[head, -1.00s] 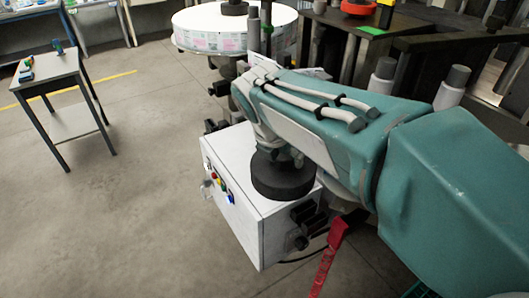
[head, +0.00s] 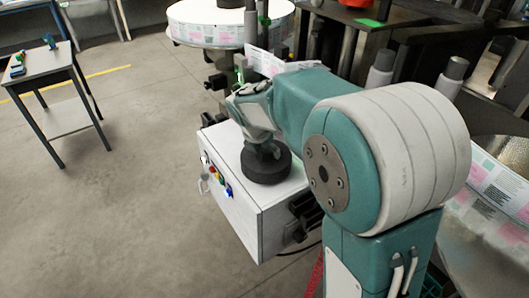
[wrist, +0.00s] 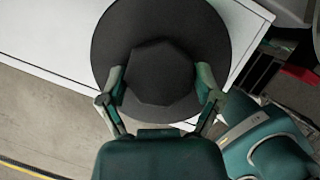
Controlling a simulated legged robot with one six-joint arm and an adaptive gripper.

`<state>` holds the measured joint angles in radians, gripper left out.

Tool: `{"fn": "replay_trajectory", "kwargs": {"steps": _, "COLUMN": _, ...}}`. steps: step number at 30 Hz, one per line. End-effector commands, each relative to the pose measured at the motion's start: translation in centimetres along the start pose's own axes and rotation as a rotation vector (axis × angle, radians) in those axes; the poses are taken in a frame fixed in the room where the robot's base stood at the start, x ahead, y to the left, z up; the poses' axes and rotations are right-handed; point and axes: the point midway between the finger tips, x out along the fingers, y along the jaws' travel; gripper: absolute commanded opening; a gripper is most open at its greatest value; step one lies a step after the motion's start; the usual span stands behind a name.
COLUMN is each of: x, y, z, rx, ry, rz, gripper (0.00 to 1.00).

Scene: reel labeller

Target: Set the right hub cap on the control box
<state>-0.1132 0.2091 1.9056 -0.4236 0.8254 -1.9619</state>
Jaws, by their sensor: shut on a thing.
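The right hub cap, a thick black disc (head: 265,169) with a raised hexagonal knob, is at the top of the white control box (head: 240,207). In the wrist view, my gripper (wrist: 161,92) is shut on the knob of the hub cap (wrist: 160,25), one finger on each side. The control box top (wrist: 60,40) lies beneath the disc. In the head view my gripper (head: 263,149) is above the cap, partly hidden by my arm. The cap looks level and over the box's top; I cannot tell whether it touches.
Coloured buttons (head: 221,181) are on the box's front face. A label reel (head: 220,28) stands behind, and another reel (head: 500,180) is at the right. Dark machine frames fill the back right. The floor at left is clear up to a small table (head: 45,65).

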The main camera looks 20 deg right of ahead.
Motion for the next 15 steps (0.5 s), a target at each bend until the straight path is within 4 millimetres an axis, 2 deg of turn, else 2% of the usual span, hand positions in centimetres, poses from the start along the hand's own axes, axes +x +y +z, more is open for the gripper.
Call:
{"fn": "replay_trajectory", "kwargs": {"steps": 3, "x": 1.13, "y": -0.09, "z": -0.36, "rx": 0.001, "ry": -0.001, "rz": 0.0, "gripper": 0.22}}
{"fn": "replay_trajectory", "kwargs": {"steps": 12, "x": 1.2, "y": 0.16, "z": -0.67, "rx": 0.0, "ry": -0.003, "rz": -0.002, "gripper": 0.22}}
{"fn": "replay_trajectory", "kwargs": {"steps": 13, "x": 1.2, "y": 0.15, "z": -0.69, "rx": 0.0, "ry": -0.003, "rz": -0.002, "gripper": 0.96}}
{"fn": "replay_trajectory", "kwargs": {"steps": 15, "x": 1.2, "y": 0.14, "z": -0.66, "rx": 0.0, "ry": -0.003, "rz": -0.002, "gripper": 1.0}}
